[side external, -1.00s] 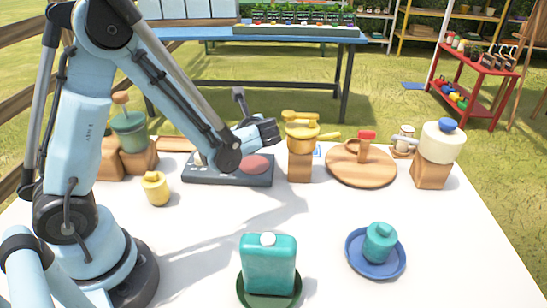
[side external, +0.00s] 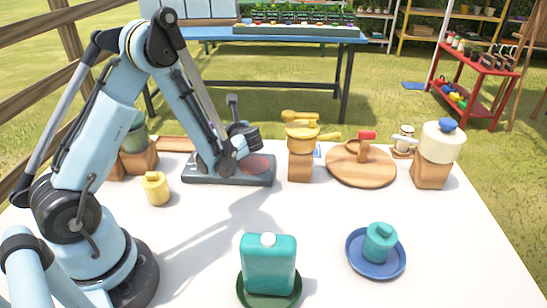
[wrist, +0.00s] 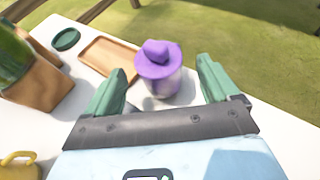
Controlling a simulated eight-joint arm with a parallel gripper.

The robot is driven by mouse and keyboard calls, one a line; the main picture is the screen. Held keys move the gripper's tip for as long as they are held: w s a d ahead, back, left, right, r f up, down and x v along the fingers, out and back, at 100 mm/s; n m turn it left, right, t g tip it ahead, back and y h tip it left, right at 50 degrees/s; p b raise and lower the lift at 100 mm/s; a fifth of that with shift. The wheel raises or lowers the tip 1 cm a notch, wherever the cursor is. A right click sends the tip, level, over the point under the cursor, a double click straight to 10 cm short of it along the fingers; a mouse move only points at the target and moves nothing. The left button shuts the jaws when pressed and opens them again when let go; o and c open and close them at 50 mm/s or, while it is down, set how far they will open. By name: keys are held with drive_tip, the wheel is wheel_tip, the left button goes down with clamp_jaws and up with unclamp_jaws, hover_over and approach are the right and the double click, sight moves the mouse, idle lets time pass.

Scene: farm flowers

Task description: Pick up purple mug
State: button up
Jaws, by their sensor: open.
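The purple mug (wrist: 160,84) stands on the white table in the wrist view, with a wide-brimmed purple piece (wrist: 158,58) on top. It is beyond my gripper, in line with the gap between the two green fingers. In the side external view I cannot make out the mug. My gripper (wrist: 160,68) is open, with one finger on each side of that gap and nothing held. It also shows in the side external view (side external: 243,135), above the dark appliance at the back of the table.
A wooden tray (wrist: 107,57) and a dark green lid (wrist: 66,39) lie left of the mug in the wrist view. A wooden block (wrist: 40,85) stands further left. In the side view, a yellow pot (side external: 302,133) on a block stands right of my gripper. The table front holds a teal canister (side external: 269,264).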

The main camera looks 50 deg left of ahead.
drive_tip(key=shift+x, duration=1.8)
drive_tip(key=shift+r, duration=0.1)
drive_tip(key=c, duration=1.1)
